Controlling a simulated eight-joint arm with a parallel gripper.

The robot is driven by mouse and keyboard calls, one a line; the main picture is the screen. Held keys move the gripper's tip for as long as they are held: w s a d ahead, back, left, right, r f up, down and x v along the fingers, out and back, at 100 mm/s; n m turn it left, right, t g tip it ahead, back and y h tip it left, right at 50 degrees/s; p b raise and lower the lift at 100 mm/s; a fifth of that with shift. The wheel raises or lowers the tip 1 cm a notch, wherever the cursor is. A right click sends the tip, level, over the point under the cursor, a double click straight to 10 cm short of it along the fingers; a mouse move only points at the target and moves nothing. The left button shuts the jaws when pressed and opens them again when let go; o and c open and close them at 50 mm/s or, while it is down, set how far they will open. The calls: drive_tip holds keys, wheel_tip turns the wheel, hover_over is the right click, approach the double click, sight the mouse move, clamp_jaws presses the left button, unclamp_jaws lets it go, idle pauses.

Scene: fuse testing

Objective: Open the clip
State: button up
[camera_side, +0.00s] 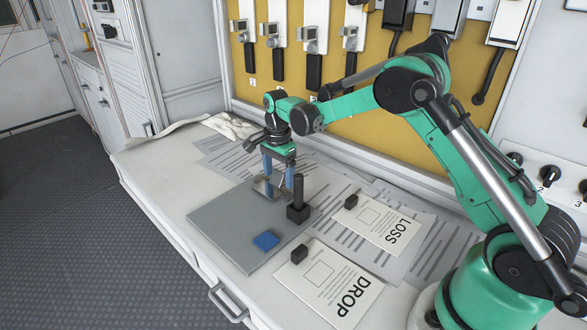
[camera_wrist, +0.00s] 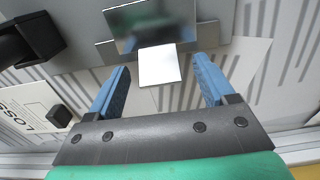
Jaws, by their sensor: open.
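The metal clip (camera_side: 262,188) stands near the far edge of a grey plate (camera_side: 225,222), partly hidden by my fingers in the side view. In the wrist view the clip (camera_wrist: 150,27) shows as a shiny plate with a pale tab (camera_wrist: 158,66) pointing toward my gripper. My gripper (camera_side: 279,180) points down at the clip with its two blue fingers apart. In the wrist view the tab lies between the fingers of my gripper (camera_wrist: 161,72), with a gap on each side. Nothing is held.
A black post on a block (camera_side: 298,211) stands close to the right of my fingers. A blue square (camera_side: 265,241) lies on the plate. Small black blocks sit on the DROP card (camera_side: 335,287) and LOSS card (camera_side: 383,224). The plate's left part is clear.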

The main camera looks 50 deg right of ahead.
clamp_jaws()
drive_tip(key=shift+d+f+y, duration=0.1)
drive_tip(key=shift+d+y, duration=0.1)
drive_tip(key=shift+y, duration=0.6)
unclamp_jaws()
drive_tip(key=shift+d+r, duration=0.2)
drive_tip(key=shift+r, duration=1.2)
drive_tip(key=shift+d+r, duration=0.2)
drive_tip(key=shift+r, duration=1.2)
